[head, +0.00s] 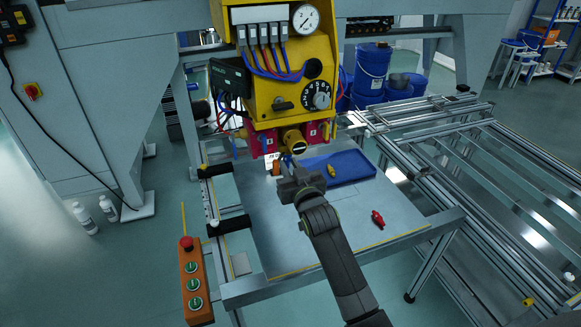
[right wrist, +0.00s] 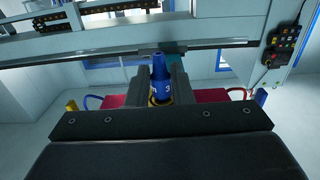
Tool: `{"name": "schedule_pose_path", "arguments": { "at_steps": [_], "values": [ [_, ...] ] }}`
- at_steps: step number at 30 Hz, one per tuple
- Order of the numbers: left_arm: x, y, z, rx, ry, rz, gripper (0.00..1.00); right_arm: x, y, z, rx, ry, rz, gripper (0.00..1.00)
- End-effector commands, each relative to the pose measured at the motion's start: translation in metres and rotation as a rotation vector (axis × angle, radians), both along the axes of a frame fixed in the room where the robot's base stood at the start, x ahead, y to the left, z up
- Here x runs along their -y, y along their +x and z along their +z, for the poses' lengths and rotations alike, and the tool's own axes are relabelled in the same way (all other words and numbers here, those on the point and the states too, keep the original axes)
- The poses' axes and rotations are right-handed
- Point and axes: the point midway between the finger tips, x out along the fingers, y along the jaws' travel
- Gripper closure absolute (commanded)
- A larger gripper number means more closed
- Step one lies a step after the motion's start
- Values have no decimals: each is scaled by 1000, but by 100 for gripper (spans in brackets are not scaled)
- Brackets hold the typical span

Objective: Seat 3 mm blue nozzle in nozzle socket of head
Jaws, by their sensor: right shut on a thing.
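The 3 mm blue nozzle (right wrist: 159,68), marked with a 3, stands upright between the fingers of my right gripper (right wrist: 161,88) in the right wrist view. A yellow ring shows at its lower end. In the head view my right gripper (head: 297,172) is just below and in front of the yellow head (head: 272,95). The head's lower part has red blocks and a yellow cylinder (head: 293,141) with a dark band. The socket opening is hidden, and I cannot tell whether the nozzle touches it. My left gripper is not in view.
A blue tray (head: 352,164) with a yellow piece (head: 331,172) lies on the metal table (head: 300,235). A red piece (head: 377,219) lies to its right front. A small orange piece (head: 277,168) is left of my gripper. An orange button box (head: 194,285) stands at the left.

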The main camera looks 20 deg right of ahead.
Motion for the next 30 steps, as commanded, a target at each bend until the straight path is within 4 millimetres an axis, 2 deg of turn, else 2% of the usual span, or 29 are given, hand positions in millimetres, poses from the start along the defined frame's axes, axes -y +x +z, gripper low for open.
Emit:
{"name": "schedule_pose_path", "arguments": {
  "at_steps": [10,11,15,17,26,30],
  "values": [
    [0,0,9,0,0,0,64,0,0,9,2,0,0,100],
    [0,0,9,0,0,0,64,0,0,9,2,0,0,79],
    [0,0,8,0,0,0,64,0,0,8,2,0,0,60],
    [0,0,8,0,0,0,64,0,0,8,1,0,0,54],
    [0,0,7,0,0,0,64,0,-2,6,-1,1,0,54],
    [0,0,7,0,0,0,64,0,-13,6,-1,3,0,54]
  ]
}}
